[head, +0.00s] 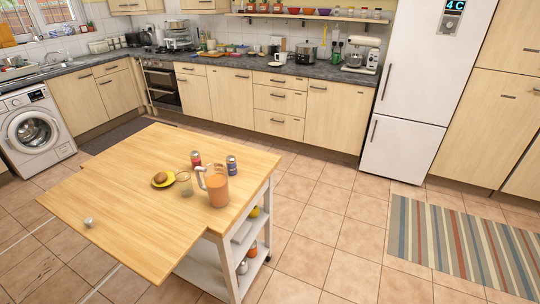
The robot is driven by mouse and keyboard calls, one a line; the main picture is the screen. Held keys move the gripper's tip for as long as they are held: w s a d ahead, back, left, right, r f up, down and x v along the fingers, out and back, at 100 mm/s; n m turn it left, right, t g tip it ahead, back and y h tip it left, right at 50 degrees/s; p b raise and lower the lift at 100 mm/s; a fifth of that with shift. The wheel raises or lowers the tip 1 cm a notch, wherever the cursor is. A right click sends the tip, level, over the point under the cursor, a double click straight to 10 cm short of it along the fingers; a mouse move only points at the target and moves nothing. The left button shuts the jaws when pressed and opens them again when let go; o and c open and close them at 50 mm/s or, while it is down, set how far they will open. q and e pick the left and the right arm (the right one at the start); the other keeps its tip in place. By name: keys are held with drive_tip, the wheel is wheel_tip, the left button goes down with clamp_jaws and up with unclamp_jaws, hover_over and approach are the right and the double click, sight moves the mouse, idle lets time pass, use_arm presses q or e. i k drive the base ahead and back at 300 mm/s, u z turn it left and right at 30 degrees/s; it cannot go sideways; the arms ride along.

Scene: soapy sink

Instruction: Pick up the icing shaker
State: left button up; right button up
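A small silvery metal object (88,222), which looks like a shaker, stands alone near the front left edge of the wooden island top (130,175). It is too small to tell for certain that it is the icing shaker. Another small metallic item (242,267) is on the island's lower shelf, partly hidden in shade. Neither of my grippers is in view.
Tiled floor (310,225) is free to the right, beside a striped rug (460,240).

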sight(195, 158)
drive_tip(key=z, duration=0.75)
drive_tip(key=i, duration=3.15)
drive_tip(key=u, duration=4.1)
